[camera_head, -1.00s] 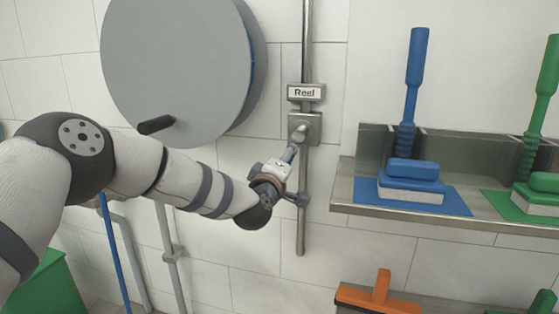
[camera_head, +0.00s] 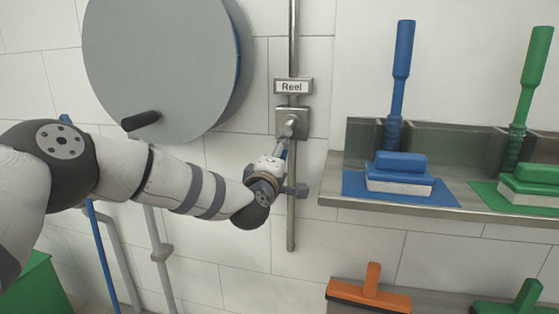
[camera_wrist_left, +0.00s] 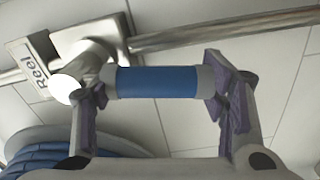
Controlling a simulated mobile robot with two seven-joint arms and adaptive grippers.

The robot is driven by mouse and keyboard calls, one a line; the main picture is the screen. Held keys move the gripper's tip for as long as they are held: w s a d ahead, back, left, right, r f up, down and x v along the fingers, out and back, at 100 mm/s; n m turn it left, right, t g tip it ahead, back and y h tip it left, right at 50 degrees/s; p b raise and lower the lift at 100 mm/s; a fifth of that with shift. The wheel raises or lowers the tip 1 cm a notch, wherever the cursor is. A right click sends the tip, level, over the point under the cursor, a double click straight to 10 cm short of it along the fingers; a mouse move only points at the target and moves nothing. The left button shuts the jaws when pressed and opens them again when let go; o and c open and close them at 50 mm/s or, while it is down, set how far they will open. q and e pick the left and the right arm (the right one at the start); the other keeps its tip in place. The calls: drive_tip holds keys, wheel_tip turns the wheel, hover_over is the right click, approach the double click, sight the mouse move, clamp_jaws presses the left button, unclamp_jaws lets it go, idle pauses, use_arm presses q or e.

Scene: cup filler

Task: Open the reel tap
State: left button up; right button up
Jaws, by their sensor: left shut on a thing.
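The reel tap (camera_head: 290,124) is a metal fitting on a vertical wall pipe, below the plate marked Reel (camera_head: 293,87). Its short lever with a blue sleeve slants down and slightly left from the tap body. My left gripper (camera_head: 281,154) is at this lever, just below the tap body. In the left wrist view the blue lever (camera_wrist_left: 157,82) lies between the two fingers of the left gripper (camera_wrist_left: 160,92), with a finger at each end of the blue sleeve. The round tap body (camera_wrist_left: 75,75) is beside the left finger. My right gripper is out of view.
A large grey hose reel (camera_head: 160,65) with a black handle hangs at upper left, above my left arm. A steel shelf (camera_head: 420,209) with blue and green brushes juts out to the right. An orange squeegee (camera_head: 370,292) is below. Tiled wall lies between.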

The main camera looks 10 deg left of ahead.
use_arm(q)
drive_tip(key=o, duration=1.7)
drive_tip(key=shift+d, duration=0.1)
drive_tip(key=s, duration=1.2)
drive_tip(key=shift+a, duration=0.25)
